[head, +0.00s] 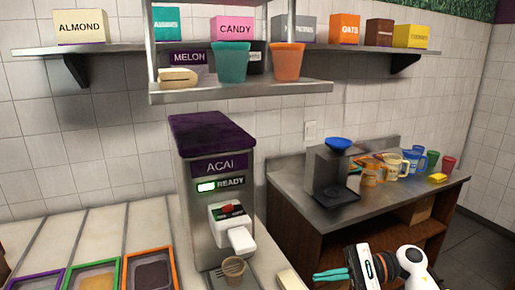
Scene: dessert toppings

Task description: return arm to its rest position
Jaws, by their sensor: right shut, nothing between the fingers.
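My right gripper (316,277) shows at the bottom right of the head view, with its teal fingers together and pointing left. Nothing is between the fingers, and they appear apart from everything around them. My right arm comes in from the lower right. My left gripper is not in view.
The acai machine (212,210) stands left of my right gripper, with a small brown cup (233,270) under its spout. Topping trays (150,270) sit lower left.

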